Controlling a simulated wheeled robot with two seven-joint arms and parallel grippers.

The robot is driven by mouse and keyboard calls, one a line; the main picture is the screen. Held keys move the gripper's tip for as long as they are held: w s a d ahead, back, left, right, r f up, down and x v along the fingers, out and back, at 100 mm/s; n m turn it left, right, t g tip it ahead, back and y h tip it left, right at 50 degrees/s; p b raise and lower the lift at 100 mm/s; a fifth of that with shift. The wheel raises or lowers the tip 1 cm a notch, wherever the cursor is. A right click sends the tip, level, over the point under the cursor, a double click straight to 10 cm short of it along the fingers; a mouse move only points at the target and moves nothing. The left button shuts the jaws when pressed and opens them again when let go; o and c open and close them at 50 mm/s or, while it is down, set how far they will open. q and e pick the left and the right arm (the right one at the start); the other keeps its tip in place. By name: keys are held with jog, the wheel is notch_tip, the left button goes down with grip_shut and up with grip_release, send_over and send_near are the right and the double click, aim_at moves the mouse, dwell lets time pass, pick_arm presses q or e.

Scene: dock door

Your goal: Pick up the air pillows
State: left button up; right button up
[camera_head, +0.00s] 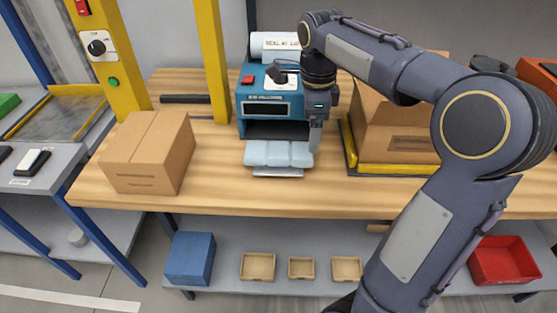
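A short strip of pale blue air pillows (279,153) lies at the front outlet of the blue air pillow machine (272,98), over a small grey plate. The machine stands on the wooden bench, with a white roll (274,44) behind it. My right arm comes in from the right, and its gripper (316,136) points down beside the machine's right front. Its fingertips are close to the right end of the pillows; I cannot tell whether they touch. The fingers overlap in this view, so their opening is unclear. My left gripper is not in view.
A closed cardboard box (149,153) stands on the bench at left. An open carton (392,125) stands in a yellow-edged frame (398,169) at right, partly behind my arm. A yellow post (212,60) rises left of the machine.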

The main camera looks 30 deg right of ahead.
aim_at(279, 154)
notch_tip(279, 154, down, 7)
jog(key=shift+a+f+b, duration=0.1)
jog(key=shift+b, duration=0.45)
jog(key=shift+c, duration=0.4)
jog(key=c, duration=1)
